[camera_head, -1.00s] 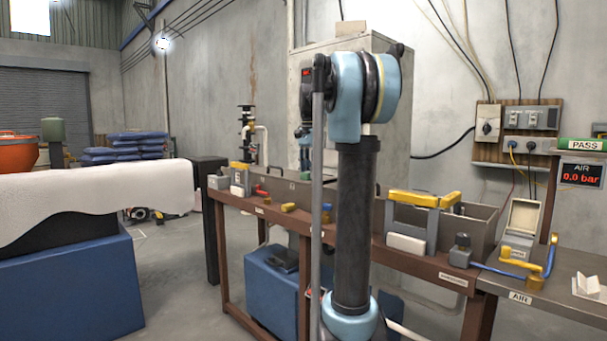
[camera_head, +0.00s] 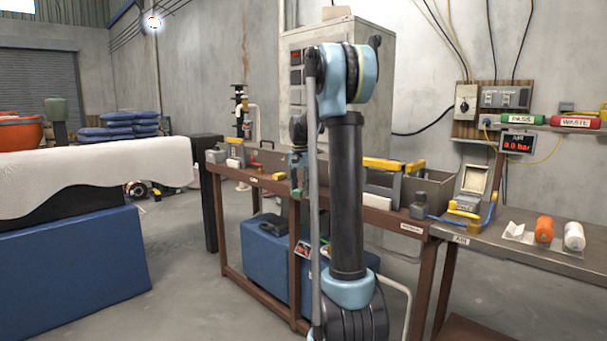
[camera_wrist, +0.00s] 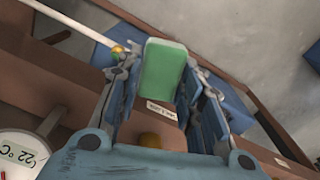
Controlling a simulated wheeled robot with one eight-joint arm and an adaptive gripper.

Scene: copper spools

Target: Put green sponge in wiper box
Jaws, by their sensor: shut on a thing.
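The green sponge (camera_wrist: 164,75) is a plain block in the wrist view. My gripper (camera_wrist: 160,85) is shut on it, with one finger on each side, and holds it over the brown bench. No label I can read names the wiper box. A brown open box (camera_head: 433,190) with a yellow-handled grey frame stands on the bench. A blue box (camera_head: 262,262) with a dark thing on top stands under the bench. I cannot tell which is the wiper box.
The brown bench (camera_head: 375,215) also carries small blocks and a grey bottle (camera_head: 418,207). At right, a grey table (camera_head: 500,243) holds an orange roll (camera_head: 544,230) and a white roll (camera_head: 574,236). A cloth-covered table (camera_head: 90,165) is at left. Floor between is clear.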

